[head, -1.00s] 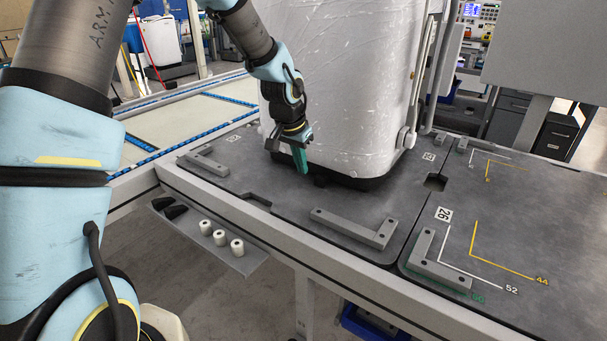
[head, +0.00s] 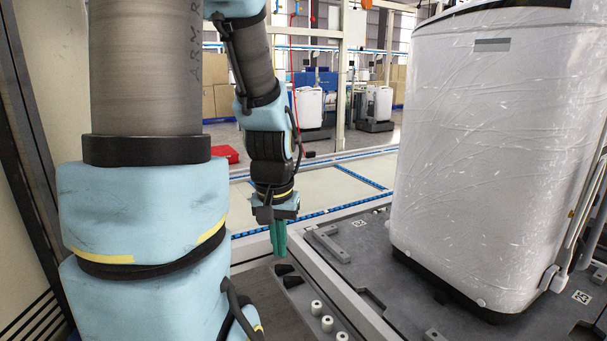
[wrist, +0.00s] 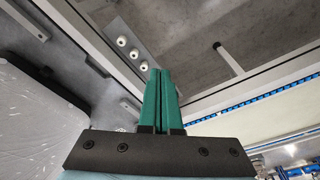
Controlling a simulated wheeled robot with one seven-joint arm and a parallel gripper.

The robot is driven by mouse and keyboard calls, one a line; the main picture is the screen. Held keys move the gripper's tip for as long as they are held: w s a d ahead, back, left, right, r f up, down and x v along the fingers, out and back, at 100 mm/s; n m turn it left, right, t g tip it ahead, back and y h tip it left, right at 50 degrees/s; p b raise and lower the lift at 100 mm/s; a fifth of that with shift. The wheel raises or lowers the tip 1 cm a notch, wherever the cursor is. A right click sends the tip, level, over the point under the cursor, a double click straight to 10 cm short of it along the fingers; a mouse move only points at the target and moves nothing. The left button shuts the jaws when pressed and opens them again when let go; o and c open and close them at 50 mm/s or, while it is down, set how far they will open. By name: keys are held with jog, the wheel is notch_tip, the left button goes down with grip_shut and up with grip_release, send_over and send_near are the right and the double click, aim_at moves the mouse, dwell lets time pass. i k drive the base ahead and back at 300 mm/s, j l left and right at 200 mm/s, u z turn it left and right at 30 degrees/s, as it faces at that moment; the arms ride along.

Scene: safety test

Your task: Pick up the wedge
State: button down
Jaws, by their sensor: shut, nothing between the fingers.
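Two small black wedges lie on the grey side shelf along the near edge of the workbench. In the head view one wedge (head: 284,269) is at the far end of the shelf and the other wedge (head: 292,282) is just nearer. My gripper (head: 280,256) has green fingers that point down, shut and empty. In the head view the fingertips appear just above and left of the far wedge; I cannot tell the height gap. In the wrist view my shut fingers (wrist: 160,70) point toward the shelf, and I cannot make out the wedges there.
Several white cylinders (head: 316,307) stand on the shelf, nearer than the wedges. A large wrapped white machine (head: 480,150) stands on the dark bench plate to the right. A grey L-shaped bracket (head: 328,245) is fixed on the plate close to the gripper.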

aim_at(290, 282)
jog(key=z, duration=1.1)
jog(key=u, duration=1.25)
jog(key=i+u, duration=0.45)
jog(key=i, duration=0.35)
